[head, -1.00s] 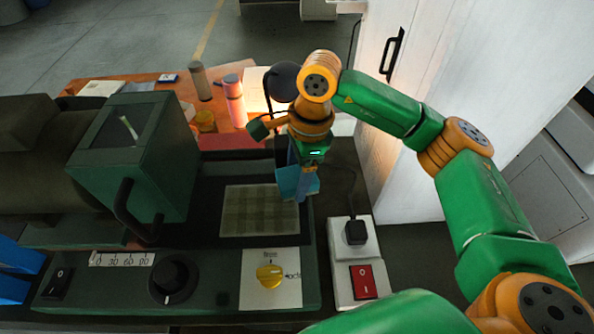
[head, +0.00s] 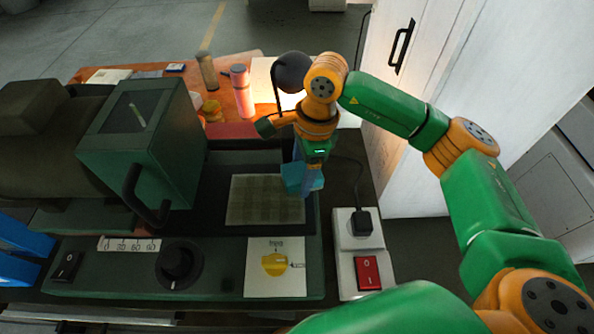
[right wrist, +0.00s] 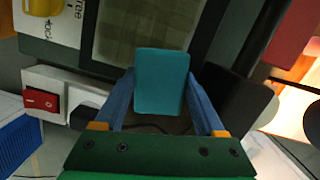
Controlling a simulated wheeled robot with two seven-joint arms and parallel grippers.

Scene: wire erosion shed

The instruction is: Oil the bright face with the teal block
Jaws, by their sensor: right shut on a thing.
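The teal block (right wrist: 161,82) is held between the blue fingers of my right gripper in the right wrist view. In the head view the block (head: 290,180) and my right gripper (head: 311,185) are at the right edge of a pale, faintly gridded face (head: 262,203) set in the dark machine bed. The block covers the face's upper right corner; I cannot tell whether they touch. The face also shows behind the block in the right wrist view (right wrist: 128,35). Two blue fingers of my left gripper (head: 22,247) show apart at the left edge, with nothing between them.
A green machine housing (head: 140,150) with a black handle stands left of the face. A front panel has a black knob (head: 178,262) and a yellow knob (head: 275,264). A red switch (head: 368,272) and a plug (head: 362,222) are at right. A black lamp (head: 293,72) stands behind my gripper.

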